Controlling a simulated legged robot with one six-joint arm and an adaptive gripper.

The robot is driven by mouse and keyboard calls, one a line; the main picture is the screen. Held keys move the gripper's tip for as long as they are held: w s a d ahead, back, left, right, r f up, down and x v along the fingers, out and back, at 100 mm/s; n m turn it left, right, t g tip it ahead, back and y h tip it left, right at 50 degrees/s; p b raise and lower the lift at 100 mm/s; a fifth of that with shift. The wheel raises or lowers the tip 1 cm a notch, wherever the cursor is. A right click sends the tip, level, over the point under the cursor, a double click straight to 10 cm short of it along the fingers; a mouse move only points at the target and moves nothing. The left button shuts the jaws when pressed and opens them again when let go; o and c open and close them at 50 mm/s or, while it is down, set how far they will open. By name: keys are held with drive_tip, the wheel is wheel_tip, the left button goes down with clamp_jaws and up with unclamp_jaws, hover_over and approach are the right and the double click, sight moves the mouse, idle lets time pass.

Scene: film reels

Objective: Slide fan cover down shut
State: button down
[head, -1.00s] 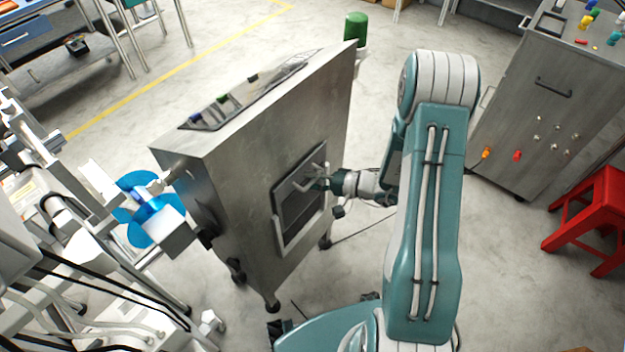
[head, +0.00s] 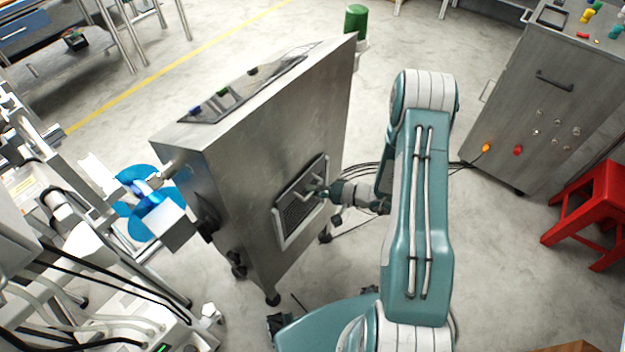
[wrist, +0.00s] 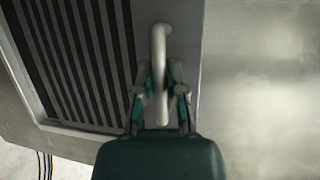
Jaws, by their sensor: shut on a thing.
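The fan cover (head: 297,212) is a dark slatted panel in a light metal frame on the side of a grey steel cabinet (head: 240,190). It sits low in the frame, with its slats reaching near the frame's bottom edge. Its slats also fill the left of the wrist view (wrist: 75,60). A pale bar handle (wrist: 158,60) stands out from the cover. My gripper (head: 322,190) is at this handle, and in the wrist view its two fingers (wrist: 160,88) are closed around the bar from both sides.
A blue reel (head: 150,205) and white machinery stand left of the cabinet. A green cylinder (head: 356,20) is at its far top corner. Another steel cabinet (head: 545,110) and a red stool (head: 592,210) stand at right. Cables lie on the floor behind my arm.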

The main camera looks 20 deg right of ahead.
wheel_tip(320, 180, down, 6)
drive_tip(key=shift+f, duration=0.15)
idle(0.3)
drive_tip(key=c, duration=0.7)
unclamp_jaws()
drive_tip(key=shift+f, duration=0.1)
approach(300, 201)
drive_tip(key=v, duration=0.6)
drive_tip(key=shift+w, duration=0.1)
